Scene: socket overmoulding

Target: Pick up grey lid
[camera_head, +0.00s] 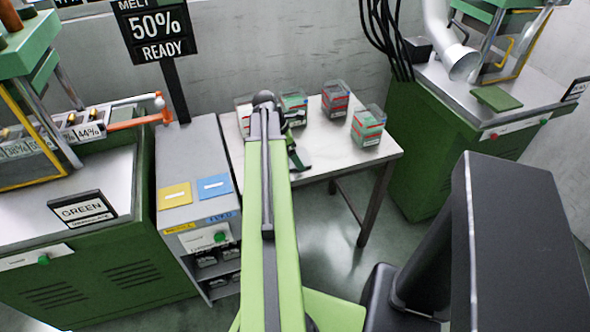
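No grey lid stands out clearly. On the light table (320,150) stand several small boxes with red and green labels and greyish, see-through tops; whether any top is a separate lid I cannot tell. One box (368,127) is at the right edge, one (336,97) at the back, one (295,105) just right of my arm, and one (243,117) is partly hidden behind my arm. My green arm reaches over the table's left part. A dark green and black part, probably my gripper (294,155), shows beside it over the table; its fingers are not clear.
A grey cabinet with yellow (174,195) and blue (214,187) plates stands left of the table. Green machines (80,275) (430,130) flank both sides. A sign (155,30) reads 50% READY. The table's front right is bare, with open floor before it.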

